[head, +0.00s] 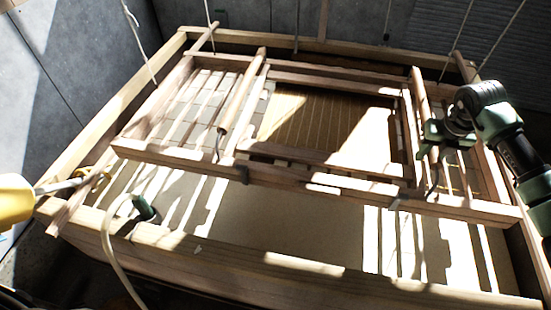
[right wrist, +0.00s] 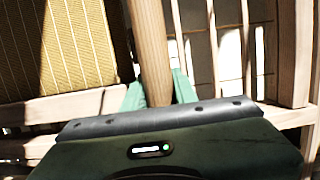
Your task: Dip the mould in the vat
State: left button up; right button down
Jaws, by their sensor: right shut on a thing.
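The vat is a big wooden box with a thick rim (head: 225,258) and a flat pale surface (head: 290,235) inside. I cannot tell the gap between mould and surface. My right gripper (head: 432,140) is shut on the mould's right handle (right wrist: 150,45). The left handle (head: 242,92) has no gripper on it. My left gripper is not in view.
Several thin cords (head: 296,25) run up from the frame. A yellow object (head: 14,201) with a metal rod stands at the left edge. Grey walls (head: 95,60) close in behind.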

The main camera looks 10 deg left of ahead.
notch_tip(320, 180, down, 22)
jog(key=t+b, duration=0.1)
jog(key=b, duration=1.6)
jog(key=shift+s, duration=0.15)
jog(key=shift+f, duration=0.1)
jog(key=shift+g, duration=0.5)
jog(key=w+p+v, duration=0.1)
jog(key=p+v, duration=0.3)
jog(key=v, duration=0.2)
jog(key=w+p+v, duration=0.2)
jog(key=p+v, duration=0.3)
jog(key=v, duration=0.2)
jog(key=w+r+p+v, duration=0.1)
jog(key=p+v, duration=0.3)
jog(key=v, duration=0.2)
jog(key=shift+w+d+r+p, duration=0.15)
jog(key=shift+w+r+p, duration=0.1)
jog(key=shift+r+p, duration=0.1)
jog(key=shift+f, duration=0.1)
